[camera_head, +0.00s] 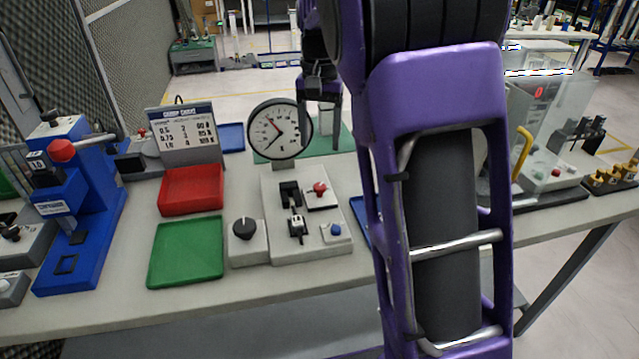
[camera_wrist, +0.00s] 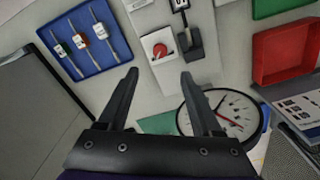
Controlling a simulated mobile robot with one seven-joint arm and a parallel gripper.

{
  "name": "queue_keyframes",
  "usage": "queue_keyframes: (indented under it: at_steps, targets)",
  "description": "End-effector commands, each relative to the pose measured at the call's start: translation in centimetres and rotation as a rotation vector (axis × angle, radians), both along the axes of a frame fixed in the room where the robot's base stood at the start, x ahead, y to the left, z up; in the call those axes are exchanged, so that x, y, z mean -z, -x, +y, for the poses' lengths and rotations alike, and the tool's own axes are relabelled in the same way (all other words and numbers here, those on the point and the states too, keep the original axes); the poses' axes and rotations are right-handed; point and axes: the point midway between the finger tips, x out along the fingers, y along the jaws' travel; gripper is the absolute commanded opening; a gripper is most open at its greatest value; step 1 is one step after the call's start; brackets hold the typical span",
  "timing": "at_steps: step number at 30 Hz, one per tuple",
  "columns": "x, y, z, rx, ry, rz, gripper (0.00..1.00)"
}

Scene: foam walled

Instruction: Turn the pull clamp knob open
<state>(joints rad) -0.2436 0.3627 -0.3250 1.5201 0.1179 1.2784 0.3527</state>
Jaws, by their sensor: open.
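A red knob (camera_head: 320,188) sits on a white square plate on the light grey test fixture (camera_head: 315,253), right of a black clamp (camera_head: 293,212). I take this red knob to be the pull clamp knob. In the wrist view the red knob (camera_wrist: 160,49) lies beyond my fingertips, between them across the picture, with a pale handle or mark on it. My gripper (camera_head: 322,148) is open and empty. It hangs behind the knob, beside the round gauge (camera_head: 273,131), apart from the fixture. In the wrist view my gripper (camera_wrist: 159,73) shows both fingers spread.
A black dial (camera_head: 244,228) and a blue button (camera_head: 336,230) are near the knob. Red (camera_head: 191,190) and green (camera_head: 186,252) trays lie left. A blue tray (camera_wrist: 105,63) holds several slim parts. A blue press (camera_head: 80,215) stands far left. My arm hides part of the bench.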

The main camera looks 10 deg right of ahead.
Motion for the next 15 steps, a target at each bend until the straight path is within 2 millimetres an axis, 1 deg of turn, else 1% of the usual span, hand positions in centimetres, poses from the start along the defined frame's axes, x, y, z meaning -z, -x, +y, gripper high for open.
queue_keyframes:
  at_steps: [1,9,15]
  targets:
    - [1.5,0.1,0.0,0.000,0.001,0.005,0.67]
    - [7.3,0.1,0.1,-0.001,0.000,0.004,0.67]
    - [10.4,0.1,0.1,0.000,0.000,0.003,0.67]
